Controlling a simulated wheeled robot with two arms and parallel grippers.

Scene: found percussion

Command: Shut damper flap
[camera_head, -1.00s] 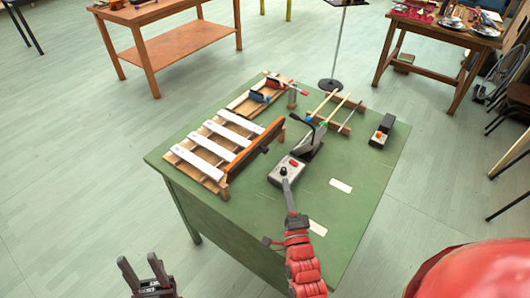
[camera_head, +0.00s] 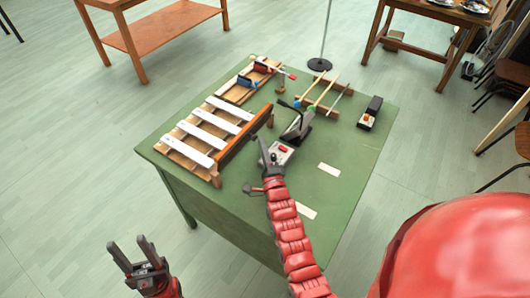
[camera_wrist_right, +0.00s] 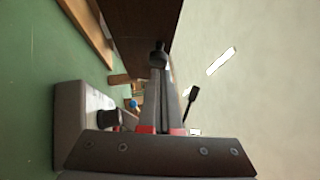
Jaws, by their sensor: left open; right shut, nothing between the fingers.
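The damper flap is an orange-brown board (camera_head: 240,145) standing on edge along the right end of the white-barred instrument. In the right wrist view its dark brown face (camera_wrist_right: 140,25) fills the top, with a round black knob (camera_wrist_right: 158,47) on it. My right gripper (camera_head: 262,143) is shut and empty, its tips in front of the board by the knob. In the wrist view the closed fingertips (camera_wrist_right: 159,68) line up with the knob; I cannot tell whether they touch. My left gripper (camera_head: 130,248) is open and empty, off the table's near left side.
The green table (camera_head: 345,185) is mostly clear at right.

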